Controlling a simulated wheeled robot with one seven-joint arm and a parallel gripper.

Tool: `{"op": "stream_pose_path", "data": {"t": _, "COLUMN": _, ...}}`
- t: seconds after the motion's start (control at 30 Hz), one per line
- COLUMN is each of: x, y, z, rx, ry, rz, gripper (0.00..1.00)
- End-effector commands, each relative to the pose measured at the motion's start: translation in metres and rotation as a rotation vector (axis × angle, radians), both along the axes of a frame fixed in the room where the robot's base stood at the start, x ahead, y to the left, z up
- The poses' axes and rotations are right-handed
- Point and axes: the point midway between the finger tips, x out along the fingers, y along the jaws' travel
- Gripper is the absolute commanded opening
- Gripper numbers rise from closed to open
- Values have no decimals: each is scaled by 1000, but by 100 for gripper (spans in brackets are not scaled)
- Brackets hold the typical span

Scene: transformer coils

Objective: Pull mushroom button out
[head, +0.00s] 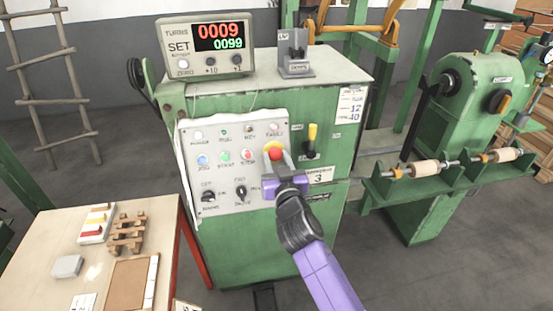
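The red mushroom button (274,150) sits at the right side of the light control panel (222,206), which is fixed to the front of the green machine. A yellow part shows around the button. My gripper (279,172) comes up from below and is right at the button, its tips close to the lower edge. I cannot tell whether the fingers touch the button, or whether they are apart or closed. The purple gripper body hides part of the panel's right edge.
A counter box (207,47) showing 0009 and 0099 stands on the green cabinet (330,70). A black and yellow lever (311,141) is right of the button. A wooden table (60,235) with small parts is at lower left. A winding machine (465,110) stands at right.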

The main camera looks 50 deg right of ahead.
Motion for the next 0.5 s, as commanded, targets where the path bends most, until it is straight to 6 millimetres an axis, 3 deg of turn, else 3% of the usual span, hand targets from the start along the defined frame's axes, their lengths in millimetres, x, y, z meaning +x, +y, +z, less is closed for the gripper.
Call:
{"op": "stream_pose_path", "data": {"t": 0.03, "x": 0, "y": 0, "z": 0, "rx": 0, "ry": 0, "rz": 1, "gripper": 12}}
{"op": "stream_pose_path", "data": {"t": 0.1, "x": 0, "y": 0, "z": 0, "rx": 0, "ry": 0, "rz": 1, "gripper": 0}}
{"op": "stream_pose_path", "data": {"t": 0.5, "x": -6, "y": 5, "z": 1, "rx": 0, "ry": -2, "rz": 0, "gripper": 0}}
